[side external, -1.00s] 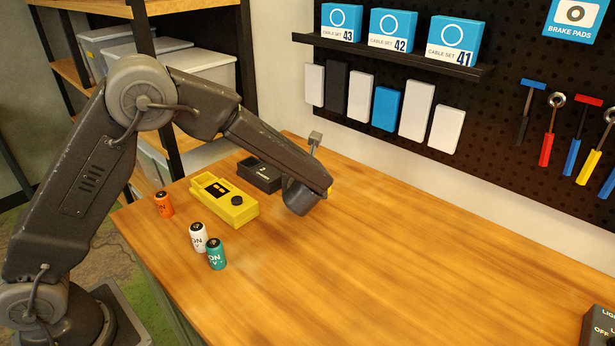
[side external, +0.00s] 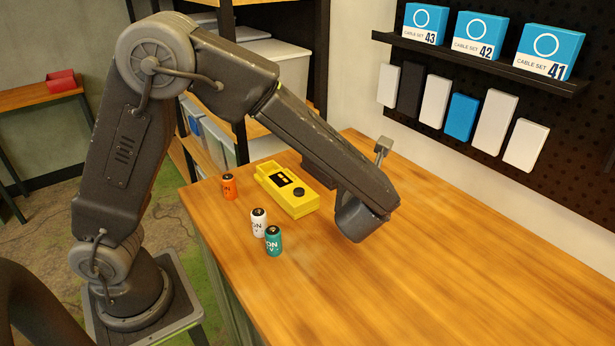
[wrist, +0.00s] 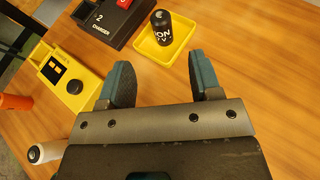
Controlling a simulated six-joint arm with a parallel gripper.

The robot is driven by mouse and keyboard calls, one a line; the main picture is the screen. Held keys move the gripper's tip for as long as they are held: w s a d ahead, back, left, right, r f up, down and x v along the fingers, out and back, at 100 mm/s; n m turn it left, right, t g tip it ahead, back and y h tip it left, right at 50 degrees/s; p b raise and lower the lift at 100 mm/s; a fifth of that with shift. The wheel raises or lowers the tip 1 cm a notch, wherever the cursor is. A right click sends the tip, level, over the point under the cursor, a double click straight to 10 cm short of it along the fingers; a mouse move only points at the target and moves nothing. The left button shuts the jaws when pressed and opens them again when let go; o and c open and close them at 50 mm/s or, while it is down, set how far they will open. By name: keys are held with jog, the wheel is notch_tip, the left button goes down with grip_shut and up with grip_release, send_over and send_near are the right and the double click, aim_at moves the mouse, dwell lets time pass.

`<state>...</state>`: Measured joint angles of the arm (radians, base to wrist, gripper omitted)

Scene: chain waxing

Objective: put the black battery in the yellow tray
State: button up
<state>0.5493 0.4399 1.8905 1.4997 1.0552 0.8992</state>
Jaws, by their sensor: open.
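The black battery (wrist: 162,27) stands upright inside the small yellow tray (wrist: 180,49) in the wrist view. My gripper (wrist: 160,62) is open and empty, with its two teal fingers spread wide. The tray and the battery lie just beyond the fingertips, and no finger touches the battery. In the side view my arm hides the tray, the black battery and the fingers.
A dark charger box (wrist: 112,18) with a red part stands beside the tray. A yellow device (side external: 287,190) lies left of it. Orange (side external: 229,187), white (side external: 258,223) and teal (side external: 273,241) batteries stand nearer the table's left edge. The table's right side is clear.

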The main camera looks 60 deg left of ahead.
jog(key=s+a+r+n+g+h, duration=0.1)
jog(key=s+a+r+n+g, duration=0.4)
jog(key=s+a+n, duration=0.5)
jog(key=s+d+r+n+h, duration=0.2)
jog(key=s+n+h, duration=0.1)
jog(key=s+n, duration=0.4)
jog(key=s+d+r+n+h, duration=0.2)
jog(key=s+n+h, duration=0.2)
jog(key=s+n, duration=0.3)
jog(key=shift+s+d+r+n, duration=0.15)
jog(key=shift+d+r+n, duration=0.2)
jog(key=shift+n, duration=1.75)
